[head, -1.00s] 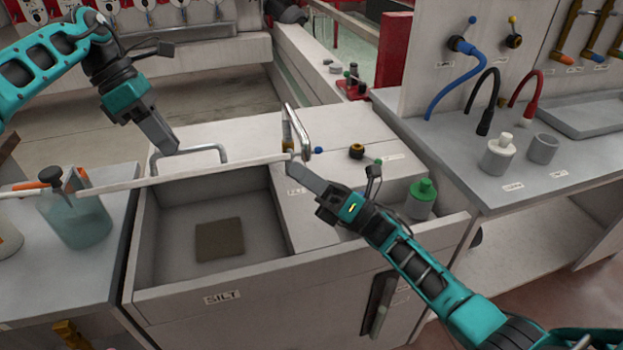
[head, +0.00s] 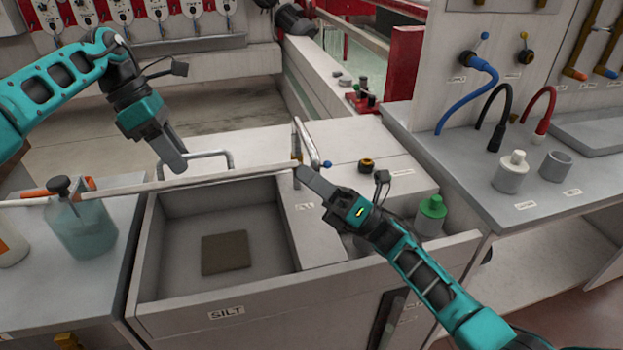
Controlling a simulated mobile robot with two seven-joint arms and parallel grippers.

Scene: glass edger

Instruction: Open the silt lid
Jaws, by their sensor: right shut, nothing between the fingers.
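The silt compartment (head: 180,215) is an open grey box with a "SILT" label (head: 227,313) on its front and a brown square (head: 225,253) on its floor. A metal bar handle (head: 222,153) shows behind its rear edge. A thin pale strip (head: 245,175) crosses the rear of the opening; I cannot tell whether it is the lid's edge. My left gripper (head: 180,168) points down at the handle's left part; contact and its finger gap are unclear. My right gripper (head: 303,176) is shut and empty near the strip's right end.
A green-capped bottle (head: 432,212) is at the right of the cabinet. A teal-liquid bottle (head: 82,230) stands on the left counter. Hoses (head: 478,85) and white containers (head: 510,175) occupy the right bench.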

